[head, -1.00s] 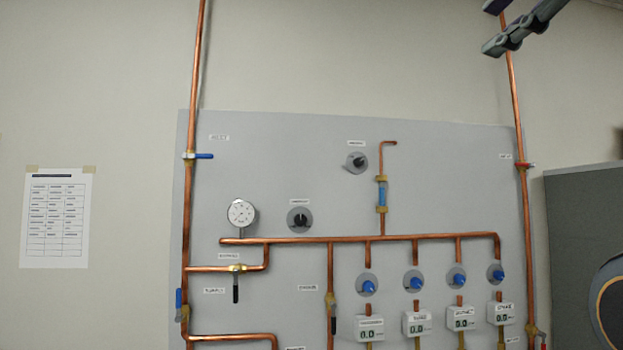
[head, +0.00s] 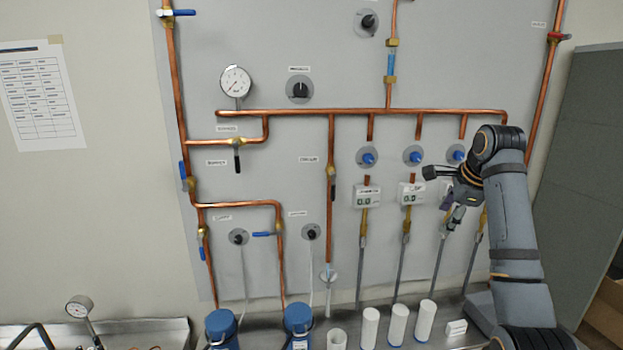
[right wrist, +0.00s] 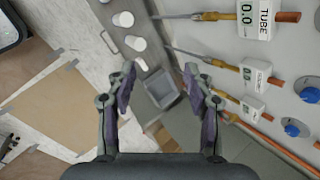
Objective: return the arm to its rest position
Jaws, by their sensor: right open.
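My right arm comes up from the lower right of the head view, its elbow high and its forearm bent left. My right gripper (head: 451,212) is in front of the right part of the pipe panel (head: 290,180), below the blue knobs, and partly covers the gauges there. In the right wrist view my right gripper (right wrist: 159,82) has its two fingers spread with nothing between them. My left gripper is not in view.
Several white cylinders (head: 370,328) and two blue-topped vessels (head: 298,318) stand on the metal bench below the panel. A dark grey cabinet (head: 585,150) is at the right. A grey square bin (right wrist: 162,88) shows beyond the fingers in the wrist view.

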